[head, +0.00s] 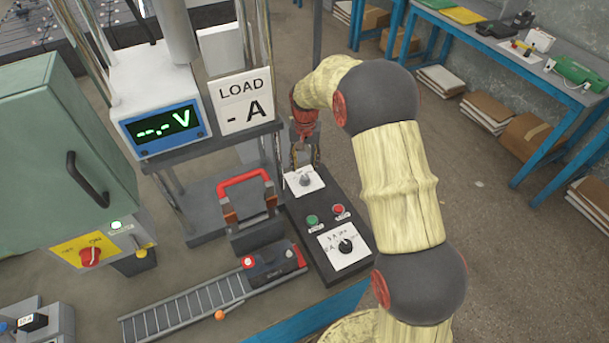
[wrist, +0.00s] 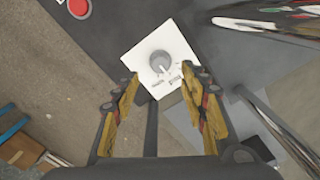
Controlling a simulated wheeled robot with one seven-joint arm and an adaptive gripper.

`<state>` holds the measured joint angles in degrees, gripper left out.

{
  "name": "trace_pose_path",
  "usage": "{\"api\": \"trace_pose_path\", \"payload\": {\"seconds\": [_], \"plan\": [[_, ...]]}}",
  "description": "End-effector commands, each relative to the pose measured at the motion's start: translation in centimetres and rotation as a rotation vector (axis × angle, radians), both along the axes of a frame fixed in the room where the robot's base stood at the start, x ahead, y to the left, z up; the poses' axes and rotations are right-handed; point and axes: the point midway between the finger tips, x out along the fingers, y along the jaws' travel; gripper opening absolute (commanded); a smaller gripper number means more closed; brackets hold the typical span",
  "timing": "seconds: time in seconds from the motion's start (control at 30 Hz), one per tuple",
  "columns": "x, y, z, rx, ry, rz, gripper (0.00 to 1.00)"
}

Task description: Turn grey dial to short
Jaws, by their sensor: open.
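The grey dial (head: 305,180) sits on a white plate (head: 293,190) at the far end of a dark control box (head: 328,257). In the wrist view the grey dial (wrist: 160,62) is a round knob with a pointer, on the tilted white plate (wrist: 140,58); small labels beside it are too blurred to read. My gripper (head: 303,160) is over the far end of the box, close to the dial. In the wrist view my gripper (wrist: 161,85) is open, its yellow fingers apart with the dial ahead between them. I cannot tell whether it touches the dial.
A green button (head: 312,220), red button (head: 338,209) and black dial (head: 345,246) share the box. A red-handled clamp (head: 245,180) stands left, below the LOAD sign (head: 243,100) and voltmeter (head: 165,125). A blue bench (head: 500,55) is at the back right. Open floor lies right.

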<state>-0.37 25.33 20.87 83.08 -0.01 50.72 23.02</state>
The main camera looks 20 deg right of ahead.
Motion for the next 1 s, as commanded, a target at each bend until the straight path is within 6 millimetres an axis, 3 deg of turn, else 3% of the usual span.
{"api": "trace_pose_path", "payload": {"seconds": [0.2,0.4,0.7,1.0], "plan": [[-0.1,0.0,-3.6,0.0,0.002,0.001,0.43],[0.0,0.0,-6.0,0.0,0.0,0.001,0.43],[0.0,0.0,-6.2,0.0,-0.001,0.002,0.43],[0.0,0.0,-6.2,0.0,0.0,0.002,0.26]]}}
